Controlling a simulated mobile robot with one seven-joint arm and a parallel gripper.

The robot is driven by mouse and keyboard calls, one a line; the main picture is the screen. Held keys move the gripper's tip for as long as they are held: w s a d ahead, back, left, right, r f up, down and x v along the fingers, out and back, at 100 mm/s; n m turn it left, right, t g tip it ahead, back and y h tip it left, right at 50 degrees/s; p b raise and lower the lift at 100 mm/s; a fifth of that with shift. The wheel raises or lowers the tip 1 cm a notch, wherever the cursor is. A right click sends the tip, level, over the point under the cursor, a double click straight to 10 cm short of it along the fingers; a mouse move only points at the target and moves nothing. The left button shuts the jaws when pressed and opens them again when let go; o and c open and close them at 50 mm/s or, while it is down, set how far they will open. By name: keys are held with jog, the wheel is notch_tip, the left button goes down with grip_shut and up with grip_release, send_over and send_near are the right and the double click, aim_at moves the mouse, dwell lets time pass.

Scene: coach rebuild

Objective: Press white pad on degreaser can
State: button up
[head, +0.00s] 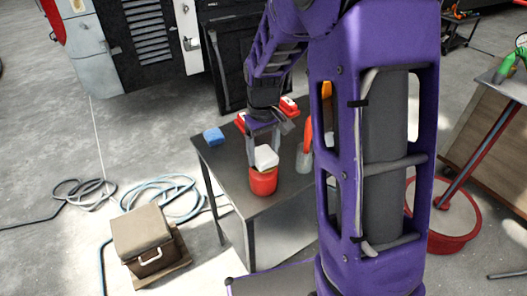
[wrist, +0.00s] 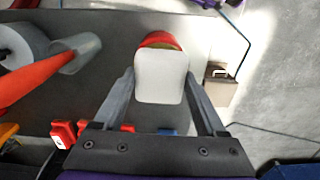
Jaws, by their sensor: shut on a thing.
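The white pad (wrist: 160,76) is between the fingers of my gripper (wrist: 160,84), which is shut on it. The degreaser can (head: 263,182) is red and stands upright near the front edge of the dark table. In the head view my gripper (head: 263,146) is directly above the can, and the white pad (head: 266,157) shows at the can's top. In the wrist view the pad covers most of the can (wrist: 159,40), leaving its red rim at the far side. I cannot tell whether pad and can touch.
The dark table (head: 226,166) also bears a blue sponge (head: 213,136), red-and-white items (head: 288,106) and a spray bottle with a red top (head: 308,136). A brown box (head: 142,234) and hoses (head: 165,193) lie on the floor to the left. A red basin (head: 455,222) is at right.

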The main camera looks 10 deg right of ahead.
aim_at(264, 154)
jog(key=shift+r+p, duration=2.35)
jog(key=shift+r, duration=1.15)
